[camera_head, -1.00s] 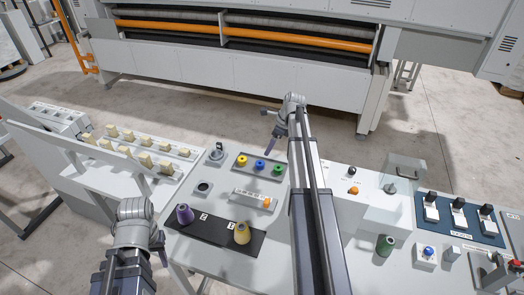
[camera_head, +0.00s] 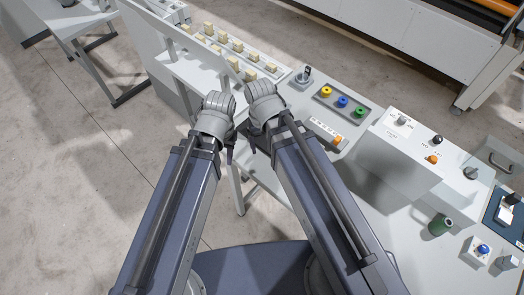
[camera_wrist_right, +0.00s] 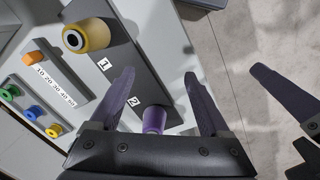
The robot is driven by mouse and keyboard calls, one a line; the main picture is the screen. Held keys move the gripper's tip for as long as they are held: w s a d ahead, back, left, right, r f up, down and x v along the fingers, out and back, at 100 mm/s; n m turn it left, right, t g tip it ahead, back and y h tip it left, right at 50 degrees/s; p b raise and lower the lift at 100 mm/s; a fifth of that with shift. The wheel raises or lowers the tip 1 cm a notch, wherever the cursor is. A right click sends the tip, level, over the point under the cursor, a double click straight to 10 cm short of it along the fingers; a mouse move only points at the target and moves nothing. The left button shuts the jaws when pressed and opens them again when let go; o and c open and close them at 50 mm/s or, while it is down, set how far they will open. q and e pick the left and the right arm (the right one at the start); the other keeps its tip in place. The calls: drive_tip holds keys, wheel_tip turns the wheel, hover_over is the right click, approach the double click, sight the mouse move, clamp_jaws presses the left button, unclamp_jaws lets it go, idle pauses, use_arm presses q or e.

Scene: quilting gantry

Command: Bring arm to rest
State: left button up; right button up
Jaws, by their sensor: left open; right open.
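My right gripper (camera_wrist_right: 160,76) is open and empty in the right wrist view, its two dark fingers apart over the table's edge. Beyond it, a purple cone (camera_wrist_right: 155,118) stands by label 2 and a yellow cone (camera_wrist_right: 90,35) by label 1 on a dark mat (camera_wrist_right: 125,55). In the head view both arms reach forward, their wrists close side by side. My left gripper (camera_head: 230,150) hangs at the left wrist, largely hidden there; its dark fingers show at the right of the wrist view. The head view hides most of my right gripper and the cones behind my arms.
A rack (camera_head: 170,65) with several cream blocks stands at the back left. Bare floor (camera_head: 75,170) lies at the left.

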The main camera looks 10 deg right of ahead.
drive_tip(key=s+n, duration=0.1)
drive_tip(key=s+a+n, duration=0.1)
drive_tip(key=shift+s+a+n, duration=0.2)
drive_tip(key=shift+s+n, duration=0.1)
drive_tip(key=shift+s, duration=0.05)
drive_tip(key=shift+f+b, duration=0.95)
idle(0.3)
